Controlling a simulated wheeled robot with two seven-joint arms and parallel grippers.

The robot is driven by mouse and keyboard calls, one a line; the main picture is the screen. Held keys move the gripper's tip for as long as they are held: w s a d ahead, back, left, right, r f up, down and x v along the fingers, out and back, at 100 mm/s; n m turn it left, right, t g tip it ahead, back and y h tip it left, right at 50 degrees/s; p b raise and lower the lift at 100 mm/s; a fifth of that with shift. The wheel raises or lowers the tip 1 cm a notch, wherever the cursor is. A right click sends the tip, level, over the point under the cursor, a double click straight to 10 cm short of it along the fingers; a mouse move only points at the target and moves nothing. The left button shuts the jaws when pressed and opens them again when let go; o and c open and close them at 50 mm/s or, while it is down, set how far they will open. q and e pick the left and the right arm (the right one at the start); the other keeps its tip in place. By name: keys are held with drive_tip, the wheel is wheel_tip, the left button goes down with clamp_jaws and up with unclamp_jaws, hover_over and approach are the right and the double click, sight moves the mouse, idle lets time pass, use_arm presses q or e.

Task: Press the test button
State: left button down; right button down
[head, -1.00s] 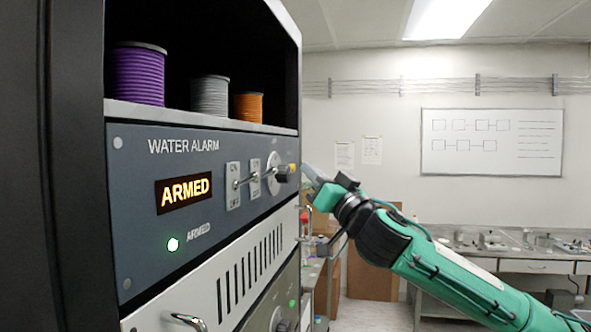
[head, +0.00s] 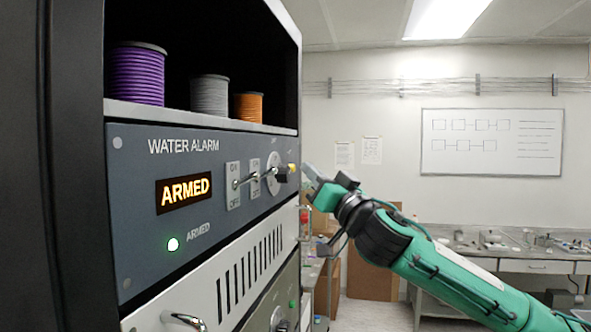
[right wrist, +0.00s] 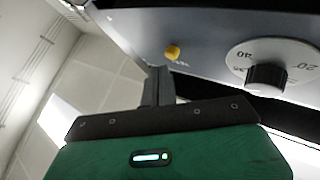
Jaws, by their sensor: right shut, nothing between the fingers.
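My left gripper is not in view.
Two toggle switches (head: 233,185) and a dial with a black knob (head: 281,174) sit left of the button. A shelf above holds purple (head: 138,75), grey and orange spools. A vented panel (head: 250,270) with a handle is below.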

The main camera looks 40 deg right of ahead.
drive_tip(key=shift+w+a, duration=0.1)
idle(0.3)
drive_tip(key=shift+w+a, duration=0.2)
drive_tip(key=shift+w, duration=0.15)
drive_tip(key=shift+a, duration=0.1)
idle(0.4)
drive_tip(key=shift+s+d+b, duration=0.4)
drive_tip(key=shift+s+d, duration=0.05)
idle(0.3)
drive_tip(key=s+d+b, duration=0.2)
drive_tip(key=b, duration=0.1)
drive_tip(key=s+d+b, duration=0.1)
drive_tip(key=s+b, duration=0.1)
drive_tip(key=b, duration=0.1)
drive_tip(key=shift+s+d, duration=0.35)
